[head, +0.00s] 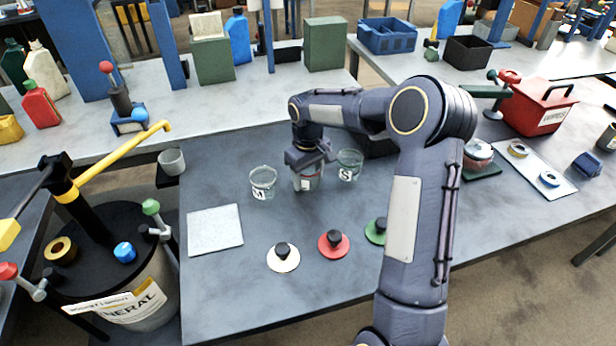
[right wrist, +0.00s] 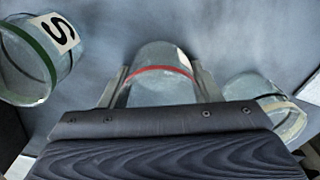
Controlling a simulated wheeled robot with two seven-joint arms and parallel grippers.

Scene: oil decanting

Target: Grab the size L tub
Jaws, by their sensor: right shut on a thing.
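A clear tub with a red band (right wrist: 160,82) stands between two other tubs, and it also shows in the head view (head: 307,182). Its label letter is not readable. My right gripper (head: 308,165) comes down over this tub and is shut on it, one finger on each side in the right wrist view (right wrist: 160,95). The tub marked M (head: 263,184) stands to its left in the head view. The tub marked S (head: 349,166), with a green band, stands to its right. My left gripper is not in view.
White (head: 283,258), red (head: 333,244) and green (head: 376,231) lids with black knobs lie in front of the tubs. A pale square mat (head: 215,230) lies at left. A drum (head: 140,290) with a yellow-handled pump stands at far left. A red box (head: 540,108) stands right.

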